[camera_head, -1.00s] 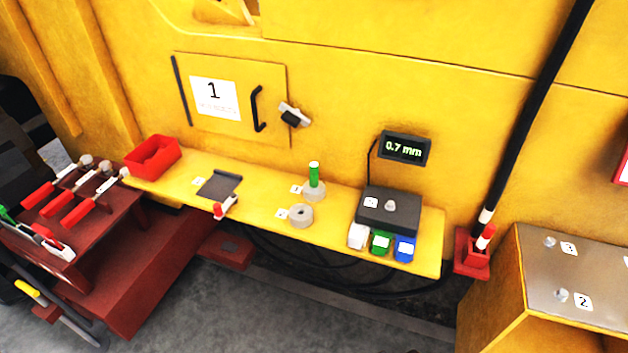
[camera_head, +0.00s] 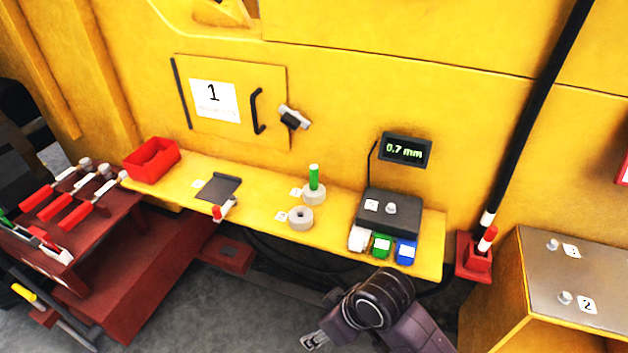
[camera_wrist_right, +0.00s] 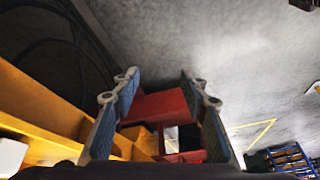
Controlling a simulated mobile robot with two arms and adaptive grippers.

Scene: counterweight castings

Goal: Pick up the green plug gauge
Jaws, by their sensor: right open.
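The green plug gauge (camera_head: 314,177) stands upright in a grey ring-shaped holder (camera_head: 315,195) on the yellow shelf, near the tag at its left. My right gripper (camera_head: 314,339) is low in front of the shelf, over the floor, well apart from the gauge. In the right wrist view its two blue-padded fingers (camera_wrist_right: 158,100) are spread apart with nothing between them; a red block lies beyond. The gauge is not seen in the right wrist view. My left gripper is in neither view.
A second grey ring (camera_head: 300,218) sits just in front of the gauge. A dark box (camera_head: 388,214) with white, green and blue containers stands to the right. A dark plate (camera_head: 222,187) and red tray (camera_head: 151,160) are left on the shelf (camera_head: 262,192). A display (camera_head: 405,150) hangs behind.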

